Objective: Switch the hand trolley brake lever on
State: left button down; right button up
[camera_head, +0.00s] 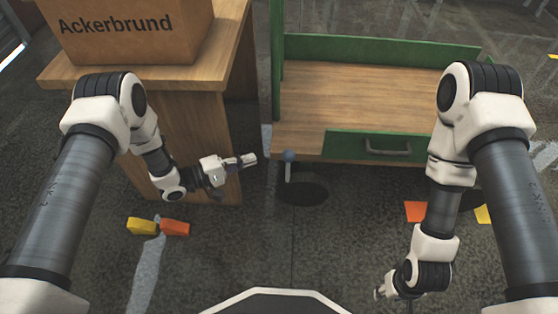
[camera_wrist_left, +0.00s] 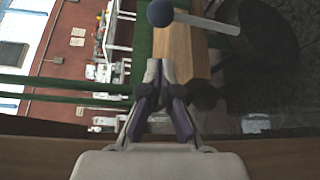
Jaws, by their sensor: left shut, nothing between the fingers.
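The brake lever (camera_head: 288,168) is a thin light rod with a blue-grey ball knob (camera_head: 288,155) on top. It stands upright at the front left of the green hand trolley (camera_head: 345,143). My left gripper (camera_head: 254,158) is shut and empty, a short way left of the knob and pointing at it. In the left wrist view the knob (camera_wrist_left: 160,13) and rod (camera_wrist_left: 205,22) lie beyond my closed fingertips (camera_wrist_left: 159,68), apart from them. My right gripper (camera_head: 380,293) hangs low at the bottom right, too small to tell its state.
A wooden table (camera_head: 205,90) with a cardboard box (camera_head: 130,30) marked "Ackerbrund" stands left of the trolley, close to my left arm. A drawer handle (camera_head: 388,147) is on the trolley front. Yellow and orange blocks (camera_head: 158,227) lie on the floor. The middle floor is clear.

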aim_at(289, 156)
pick_arm(q)
jog(key=shift+r, duration=0.15)
jog(key=b+x, duration=0.4)
jog(key=x, duration=0.6)
jog(key=shift+s, duration=0.1)
